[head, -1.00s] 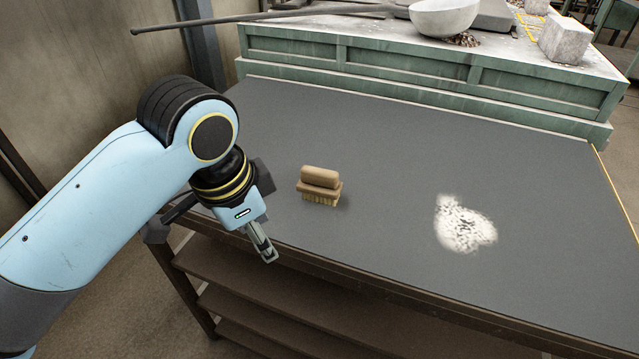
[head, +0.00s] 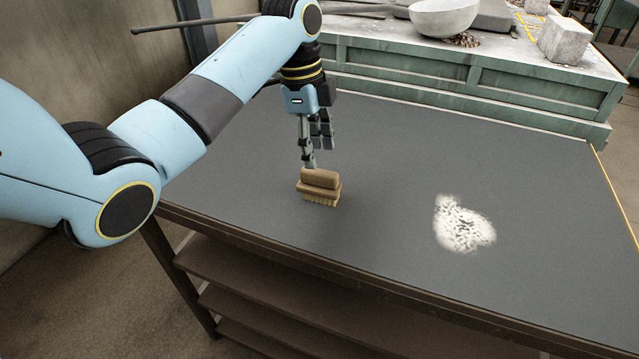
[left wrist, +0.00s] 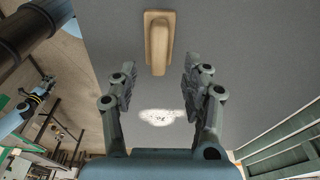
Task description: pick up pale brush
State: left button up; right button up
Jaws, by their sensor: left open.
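The pale brush (head: 320,188) stands bristles down on the dark table top, with its wooden handle block on top. My left gripper (head: 319,157) points down just behind the brush in the head view, its fingers above the table. In the left wrist view the brush (left wrist: 158,42) lies at the top middle, beyond the tips of the open fingers (left wrist: 158,80), with nothing between them. Whether a fingertip touches the brush cannot be told from the head view. My right gripper is not in view.
A patch of white powder (head: 463,224) lies on the dark table (head: 400,270) to the right. A green bench (head: 470,75) with a white bowl (head: 445,16) and a stone block (head: 565,40) stands behind. The table between is clear.

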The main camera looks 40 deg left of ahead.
aim_at(319, 171)
pick_arm(q)
jog(key=f, duration=0.2)
jog(key=f+p, duration=0.1)
jog(key=d+f, duration=0.1)
jog(key=f, duration=0.1)
jog(key=shift+f, duration=0.35)
grip_shut()
